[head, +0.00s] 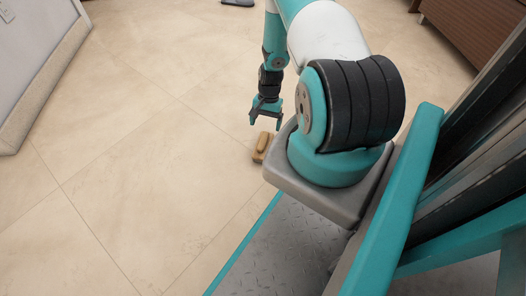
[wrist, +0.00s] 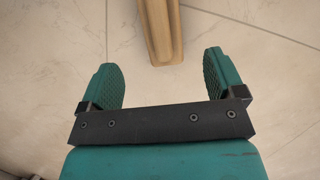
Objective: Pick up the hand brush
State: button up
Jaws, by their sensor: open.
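The hand brush (head: 262,147) is a small tan wooden piece lying on the tiled floor, just left of my arm's grey base in the head view. My base hides part of its surroundings there. In the wrist view the brush's wooden body (wrist: 163,30) enters from the top edge, and its near end lies slightly beyond the space between my fingers. My gripper (head: 265,119) points down above the floor near the brush. It also shows in the wrist view (wrist: 168,78), with its two teal fingers spread apart and nothing between them.
The beige tiled floor (head: 120,180) is clear to the left of the brush. A white wall with a baseboard (head: 45,85) stands at the far left. A dark object (head: 238,3) lies at the top edge. A brown wooden cabinet (head: 460,28) stands at the upper right.

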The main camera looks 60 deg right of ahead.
aim_at(263, 139)
jog(key=b+x, duration=0.2)
jog(key=x, duration=0.2)
jog(key=shift+a+f, duration=0.1)
jog(key=shift+f, duration=0.15)
jog(key=b+x, duration=0.4)
jog(key=x, duration=0.1)
jog(key=shift+a+f, duration=0.15)
jog(key=shift+a, duration=0.2)
jog(key=shift+s, duration=0.1)
jog(key=shift+c, duration=0.4)
jog(key=c, duration=1.1)
jog(key=shift+o, duration=0.2)
notch_tip(263, 139, up, 20)
jog(key=p, duration=1.1)
